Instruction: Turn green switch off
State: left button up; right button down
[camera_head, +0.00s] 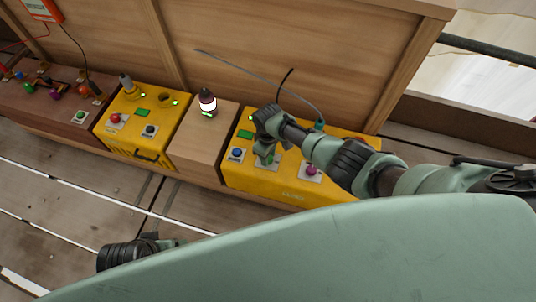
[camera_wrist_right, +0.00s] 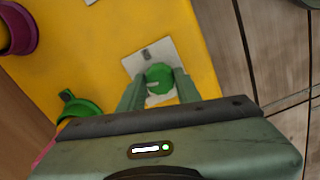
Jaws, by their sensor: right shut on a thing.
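The green switch (camera_wrist_right: 160,74) is a round green knob on a white square plate (camera_wrist_right: 138,62) on the front of a yellow box (camera_head: 293,190). In the right wrist view it sits between the two fingers of my right gripper (camera_wrist_right: 158,88), which are shut on it. In the head view my right gripper (camera_head: 265,158) reaches down to the box front and mostly hides the switch. Which way the knob is turned is not clear. Of my left arm only a dark joint shows at the lower left; its gripper is not seen.
A blue switch (camera_head: 236,153) and a magenta switch (camera_head: 311,170) flank the gripper on the same box. A wooden block with a dark-and-white lamp (camera_head: 207,103) stands to the left, then another yellow box (camera_head: 130,140). A wooden panel (camera_head: 290,55) rises behind. The floor in front is open.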

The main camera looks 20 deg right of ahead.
jog(key=shift+n, duration=1.5)
jog(key=c, duration=1)
grip_release()
